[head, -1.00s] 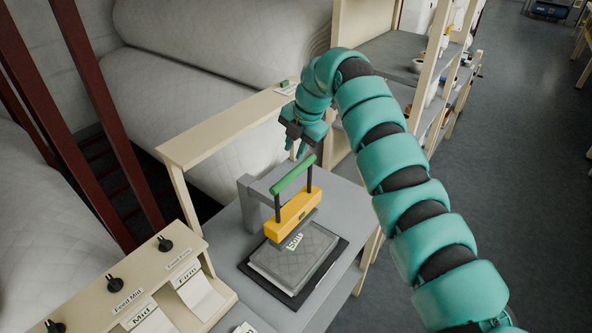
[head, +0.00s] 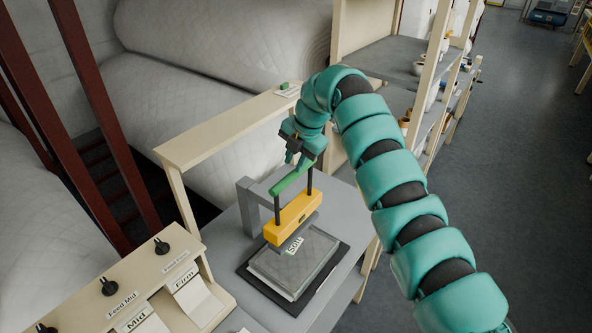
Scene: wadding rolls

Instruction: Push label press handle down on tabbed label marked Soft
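The label press has a green handle bar (head: 292,178) on two black posts above a yellow press block (head: 293,218). The block is raised over a grey quilted pad (head: 290,262) on a dark base plate. A small white label marked Soft (head: 294,245) lies on the pad, just below the front of the block. My gripper (head: 299,160) is above the right end of the handle, fingers pointing down; it is close to the bar, and contact cannot be made out. Its finger gap is too small to judge.
A beige panel with black knobs (head: 162,246) and slots marked Mid and Firm stands at the lower left. A beige rail (head: 220,130) runs behind the press. Large white wadding rolls (head: 225,50) lie behind.

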